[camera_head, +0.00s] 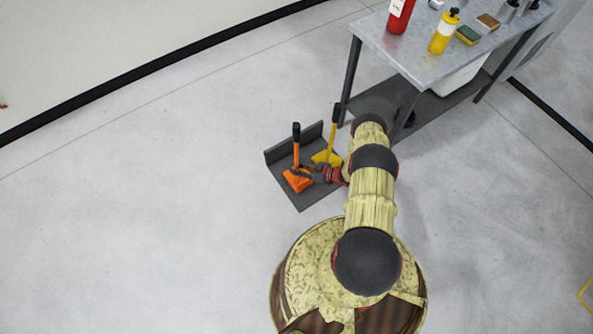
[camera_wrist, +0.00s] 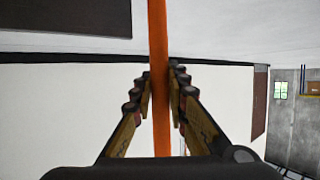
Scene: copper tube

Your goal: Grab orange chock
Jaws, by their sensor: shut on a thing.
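The orange chock (camera_head: 298,180) stands on a dark grey tray (camera_head: 304,200) on the floor, with an upright orange handle that has a black grip on top. My gripper (camera_head: 300,171) reaches in from the right and is shut on the orange handle, low down near the block. In the wrist view the orange handle of the chock (camera_wrist: 158,60) runs between the two fingers of my gripper (camera_wrist: 160,100). A yellow chock (camera_head: 327,157) with a similar black-topped handle stands just right of the orange one on the same tray.
A metal table (camera_head: 430,62) with a lower shelf stands at the upper right. It holds a red bottle (camera_head: 400,16), a yellow bottle (camera_head: 443,33) and sponges. The tray has a raised back wall. The floor to the left is clear.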

